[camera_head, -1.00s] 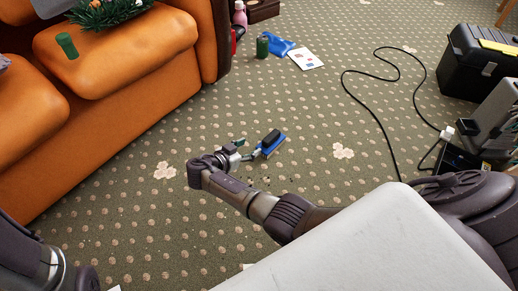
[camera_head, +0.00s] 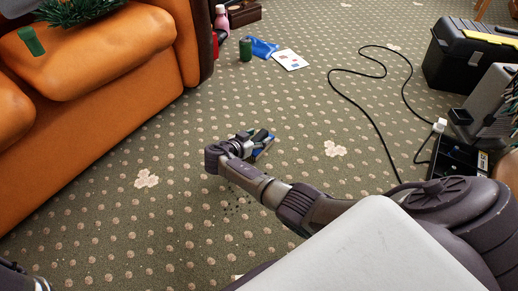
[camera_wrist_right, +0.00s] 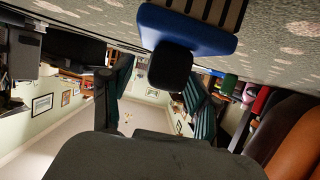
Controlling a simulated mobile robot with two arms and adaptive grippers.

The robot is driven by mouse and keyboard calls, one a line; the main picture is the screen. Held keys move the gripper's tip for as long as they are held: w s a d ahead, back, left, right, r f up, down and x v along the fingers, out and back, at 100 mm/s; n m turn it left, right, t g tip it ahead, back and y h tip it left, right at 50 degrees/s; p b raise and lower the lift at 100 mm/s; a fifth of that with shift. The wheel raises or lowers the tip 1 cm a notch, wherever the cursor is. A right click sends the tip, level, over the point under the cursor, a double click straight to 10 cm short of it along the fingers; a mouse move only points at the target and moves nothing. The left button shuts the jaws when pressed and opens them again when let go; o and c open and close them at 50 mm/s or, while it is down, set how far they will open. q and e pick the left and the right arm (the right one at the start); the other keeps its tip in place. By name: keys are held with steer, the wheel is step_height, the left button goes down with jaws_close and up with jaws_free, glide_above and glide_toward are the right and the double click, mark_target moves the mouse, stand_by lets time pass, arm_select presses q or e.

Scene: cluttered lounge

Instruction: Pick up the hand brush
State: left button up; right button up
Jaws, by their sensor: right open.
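The hand brush is blue with a black handle and lies on the patterned carpet (camera_head: 185,215) in the middle of the head view (camera_head: 267,150). The right wrist view, which looks upside down, shows its blue body (camera_wrist_right: 190,32) at the top and its black handle (camera_wrist_right: 170,67) pointing toward the gripper. My right gripper (camera_head: 256,139) is low over the carpet, right at the brush, and partly hides it. In the wrist view its fingers (camera_wrist_right: 158,92) are spread, with the handle's end in line with the gap. I cannot tell whether they touch it.
An orange sofa (camera_head: 110,65) stands at the left. A green can (camera_head: 245,50), a blue item (camera_head: 263,47) and a paper sheet (camera_head: 291,60) lie beyond the brush. A black cable (camera_head: 358,110) and a toolbox (camera_head: 462,62) are at the right. Carpet around the brush is mostly clear.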

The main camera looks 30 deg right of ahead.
steer(key=shift+w+d+f, duration=0.2)
steer(key=shift+d+f, duration=0.05)
steer(key=shift+d, duration=0.3)
jaws_close()
steer(key=shift+r, duration=0.2)
